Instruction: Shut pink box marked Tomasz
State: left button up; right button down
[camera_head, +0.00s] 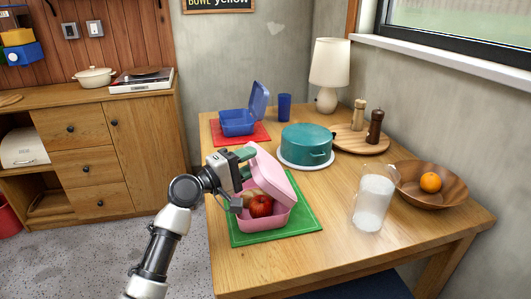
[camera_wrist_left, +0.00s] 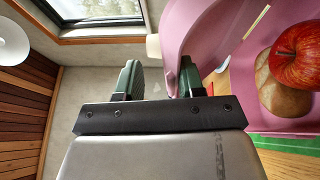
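The pink box (camera_head: 265,223) sits on a green mat (camera_head: 307,229) near the front left of the table. Its lid (camera_head: 275,178) is raised and leans over the back of the box. A red apple (camera_head: 261,206) and a bread roll lie inside; they also show in the left wrist view, the apple (camera_wrist_left: 299,55) above the roll (camera_wrist_left: 285,95). My left gripper (camera_head: 244,163) is at the lid's left side. Its green fingers (camera_wrist_left: 158,80) are apart, with the pink lid (camera_wrist_left: 205,35) close by the right finger; contact is unclear. No name is readable on the box. My right gripper is out of view.
An open blue box (camera_head: 238,124) stands on a red mat (camera_head: 262,130) behind. A teal pot (camera_head: 306,142), a glass jug (camera_head: 373,200) and a wooden bowl (camera_head: 450,187) with an orange stand to the right. The table's front strip is clear.

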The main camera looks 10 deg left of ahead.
pick_arm(q)
jog(key=shift+v, duration=1.75)
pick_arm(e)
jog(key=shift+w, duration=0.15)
